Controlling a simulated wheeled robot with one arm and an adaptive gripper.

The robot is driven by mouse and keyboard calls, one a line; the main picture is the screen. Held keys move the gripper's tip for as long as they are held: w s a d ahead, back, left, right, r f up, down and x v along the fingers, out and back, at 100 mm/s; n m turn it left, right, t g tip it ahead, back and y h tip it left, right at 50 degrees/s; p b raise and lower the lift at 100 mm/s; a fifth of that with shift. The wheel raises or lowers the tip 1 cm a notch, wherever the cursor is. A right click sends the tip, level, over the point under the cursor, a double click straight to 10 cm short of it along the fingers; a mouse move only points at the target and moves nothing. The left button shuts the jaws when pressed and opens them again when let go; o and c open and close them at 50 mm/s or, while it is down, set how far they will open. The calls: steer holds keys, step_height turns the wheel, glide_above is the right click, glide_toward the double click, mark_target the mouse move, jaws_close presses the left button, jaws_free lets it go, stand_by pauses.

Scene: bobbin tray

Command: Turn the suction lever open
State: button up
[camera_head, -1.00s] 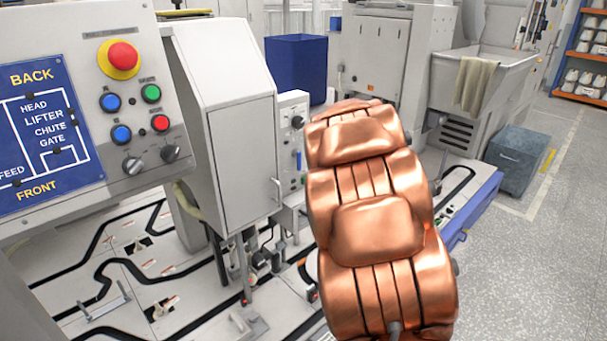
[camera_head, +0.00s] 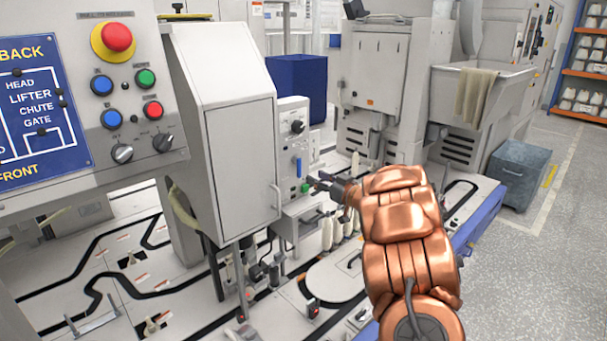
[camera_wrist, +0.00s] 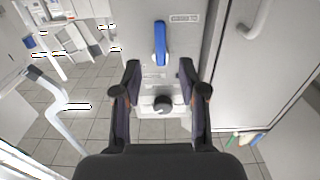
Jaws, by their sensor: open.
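The suction lever is a blue handle (camera_head: 299,167) on the narrow grey panel (camera_head: 285,150) beside the tall white cabinet. In the wrist view the blue lever (camera_wrist: 160,43) stands upright near the top middle, beyond the fingertips. My gripper (camera_head: 316,183) is in front of the panel's lower part, with the lever a little above and to its left in the head view. In the wrist view my gripper (camera_wrist: 160,80) is open and empty, its fingers spread to either side. A dark round knob (camera_wrist: 161,106) shows between the fingers.
The white cabinet (camera_head: 242,160) with a bar handle stands directly beside the panel. A green button (camera_head: 306,188) sits low by the gripper. White bobbins (camera_head: 327,232) stand below. A control box with a red button (camera_head: 117,37) is at left.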

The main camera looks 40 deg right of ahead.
mark_target(301, 170)
steer(key=shift+w+a, duration=0.15)
steer(key=shift+w, duration=1)
steer(key=shift+w+a, duration=0.2)
steer(key=shift+w, duration=0.95)
steer(key=shift+w+a, duration=0.15)
steer(key=shift+w, duration=1)
steer(key=shift+c, duration=0.4)
jaws_close()
